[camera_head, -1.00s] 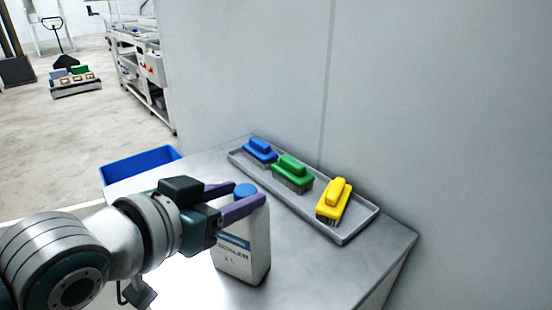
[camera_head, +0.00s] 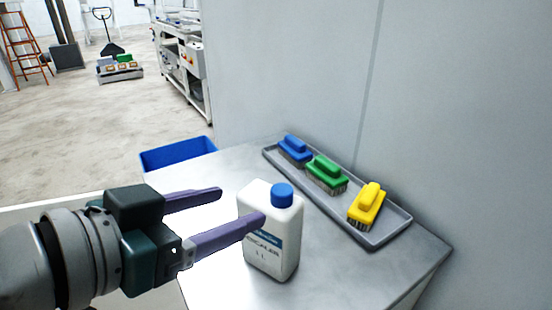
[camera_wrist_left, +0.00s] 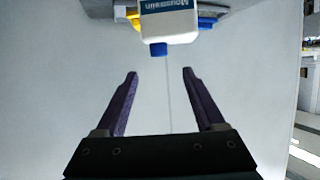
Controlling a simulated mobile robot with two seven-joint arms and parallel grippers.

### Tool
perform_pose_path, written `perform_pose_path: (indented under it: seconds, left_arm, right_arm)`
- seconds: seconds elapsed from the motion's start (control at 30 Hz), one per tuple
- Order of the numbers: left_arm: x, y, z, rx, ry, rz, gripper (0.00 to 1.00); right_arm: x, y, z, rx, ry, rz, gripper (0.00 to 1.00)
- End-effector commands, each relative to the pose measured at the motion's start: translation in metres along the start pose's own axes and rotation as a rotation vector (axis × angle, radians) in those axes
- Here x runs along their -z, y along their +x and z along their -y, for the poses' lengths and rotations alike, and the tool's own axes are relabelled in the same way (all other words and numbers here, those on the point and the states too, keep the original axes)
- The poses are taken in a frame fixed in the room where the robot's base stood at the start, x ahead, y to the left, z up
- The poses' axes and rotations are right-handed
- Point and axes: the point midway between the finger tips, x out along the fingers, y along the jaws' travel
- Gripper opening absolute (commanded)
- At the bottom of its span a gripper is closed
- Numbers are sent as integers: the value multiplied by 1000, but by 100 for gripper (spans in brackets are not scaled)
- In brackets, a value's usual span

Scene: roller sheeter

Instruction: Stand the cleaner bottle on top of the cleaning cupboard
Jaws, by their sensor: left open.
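The cleaner bottle (camera_head: 266,250) is white with a blue cap and a blue label. It stands upright on the metal top of the cleaning cupboard (camera_head: 215,262). My left gripper (camera_head: 235,206) is open, to the left of the bottle in the head view, and one finger overlaps the bottle's front there. In the left wrist view the open fingers (camera_wrist_left: 160,72) are empty, and the bottle (camera_wrist_left: 168,28) lies beyond their tips, clear of them. My right gripper is not in view.
A grey tray (camera_head: 378,243) with a blue brush (camera_head: 294,149), a green brush (camera_head: 326,173) and a yellow brush (camera_head: 367,206) lies along the wall. A blue bin (camera_head: 178,153) is beyond the top's far left edge. Bare metal lies around the bottle.

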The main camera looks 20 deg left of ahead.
Motion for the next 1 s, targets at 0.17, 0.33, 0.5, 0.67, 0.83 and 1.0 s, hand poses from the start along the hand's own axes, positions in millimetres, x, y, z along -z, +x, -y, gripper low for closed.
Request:
perform_pose_path:
  seconds: [0.17,0.33,0.5,0.67,0.83,1.0]
  left_arm:
    - [-1,-20,0,1,0,2,71]
    - [-12,-29,-2,22,-7,81,71]
    - [-56,-54,-7,88,-30,381,71]
    - [-92,-98,-16,125,-67,675,71]
    - [-110,-129,-24,132,-95,847,71]
    - [-112,-134,-25,131,-98,874,71]
  right_arm:
    - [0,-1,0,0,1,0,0]
    - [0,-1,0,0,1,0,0]
    - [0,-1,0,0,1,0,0]
    - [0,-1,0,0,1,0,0]
    - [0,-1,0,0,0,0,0]
    - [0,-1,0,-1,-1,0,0]
